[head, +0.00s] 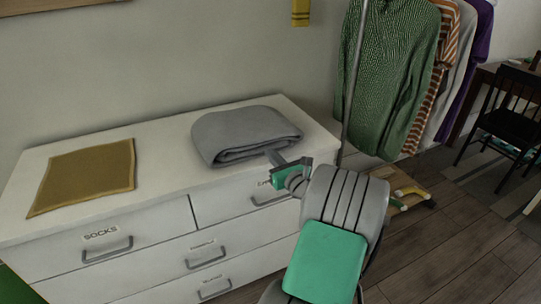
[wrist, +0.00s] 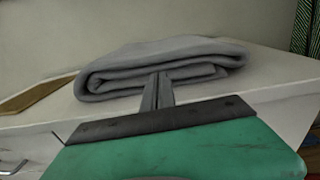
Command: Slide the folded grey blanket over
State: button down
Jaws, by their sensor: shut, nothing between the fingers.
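The folded grey blanket (head: 243,132) lies on the right half of the white dresser top (head: 178,155). In the wrist view the blanket (wrist: 160,60) shows its layered folds across the middle. My gripper (head: 273,154) is at the blanket's front side, near the dresser's front edge. Its fingers (wrist: 157,90) are shut with nothing between them and point at the blanket's front folds. The fingertips look very close to the blanket; I cannot tell whether they touch it.
A mustard cloth (head: 84,176) lies flat on the dresser's left part, with bare top between it and the blanket. Behind is a plain wall (head: 170,60). A rack with hanging clothes (head: 390,75) stands right of the dresser. The drawers have protruding handles (head: 108,249).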

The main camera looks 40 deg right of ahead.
aim_at(265, 156)
jog(key=shift+w+d, duration=0.15)
jog(key=shift+w, duration=0.5)
jog(key=shift+w+r, duration=0.1)
jog(key=p+x, duration=0.1)
jog(key=x, duration=0.2)
jog(key=shift+w+p, duration=0.2)
jog(key=shift+p, duration=0.2)
jog(key=shift+w+d, duration=0.1)
jog(key=shift+w, duration=0.1)
